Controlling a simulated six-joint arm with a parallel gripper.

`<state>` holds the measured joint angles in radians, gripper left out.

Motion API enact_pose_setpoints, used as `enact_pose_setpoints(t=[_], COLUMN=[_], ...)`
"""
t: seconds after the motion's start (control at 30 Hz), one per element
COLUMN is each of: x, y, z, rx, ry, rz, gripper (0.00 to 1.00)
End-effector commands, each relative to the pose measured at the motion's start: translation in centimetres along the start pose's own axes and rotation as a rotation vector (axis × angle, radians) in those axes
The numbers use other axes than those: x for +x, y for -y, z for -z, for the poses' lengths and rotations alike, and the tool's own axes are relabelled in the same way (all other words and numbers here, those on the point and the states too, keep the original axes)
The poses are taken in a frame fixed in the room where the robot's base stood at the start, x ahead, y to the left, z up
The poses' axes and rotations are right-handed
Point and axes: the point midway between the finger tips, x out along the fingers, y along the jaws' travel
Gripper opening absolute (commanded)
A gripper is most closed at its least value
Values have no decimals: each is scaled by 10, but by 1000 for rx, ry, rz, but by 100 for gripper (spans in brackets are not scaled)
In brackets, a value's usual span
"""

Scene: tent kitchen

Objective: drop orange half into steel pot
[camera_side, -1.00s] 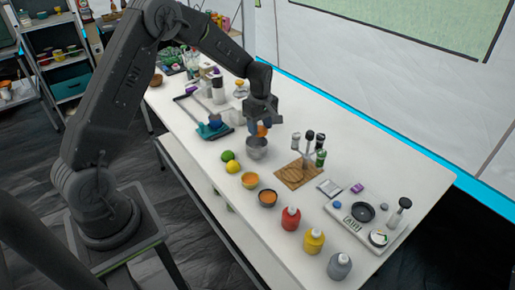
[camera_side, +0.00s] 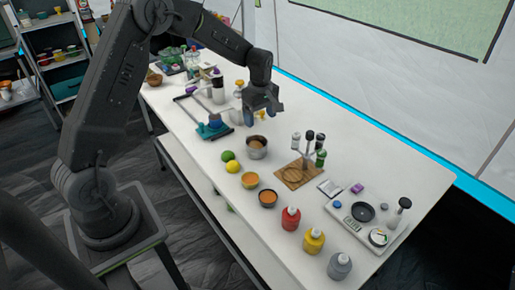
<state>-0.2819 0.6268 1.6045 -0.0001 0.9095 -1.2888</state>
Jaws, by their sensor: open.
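The steel pot (camera_side: 257,154) stands upright on the white table, left of the wooden board. A brownish-orange round shape, which looks like the orange half (camera_side: 258,145), shows inside the pot. Its details are too small to make out. My gripper (camera_side: 261,114) is above and slightly behind the pot in the picture, with its fingers apart and pointing down. It holds nothing that I can see. A small yellowish patch shows by the fingers, and I cannot tell what it is.
A lime (camera_side: 228,156) and a lemon (camera_side: 232,167) lie left of the pot. A wooden board (camera_side: 297,175) with upright mills is to the right. A teal dustpan-like item (camera_side: 214,131) lies on the left.

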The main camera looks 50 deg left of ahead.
Motion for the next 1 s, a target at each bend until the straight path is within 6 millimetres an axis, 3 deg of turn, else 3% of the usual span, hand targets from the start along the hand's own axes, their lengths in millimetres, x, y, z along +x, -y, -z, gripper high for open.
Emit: enact_pose_setpoints(t=[0.2, 0.4, 0.6, 0.87, 1.0], x=[-52, -86, -101, -103, -117], y=[0, 0, 0, 1, 10], z=[0, 0, 0, 0, -10], rx=[0, 0, 0, 3, 74], ry=[-1, -1, 0, 0, -8], rz=[-4, -2, 0, 0, -25], gripper=[79, 79, 79, 79, 79])
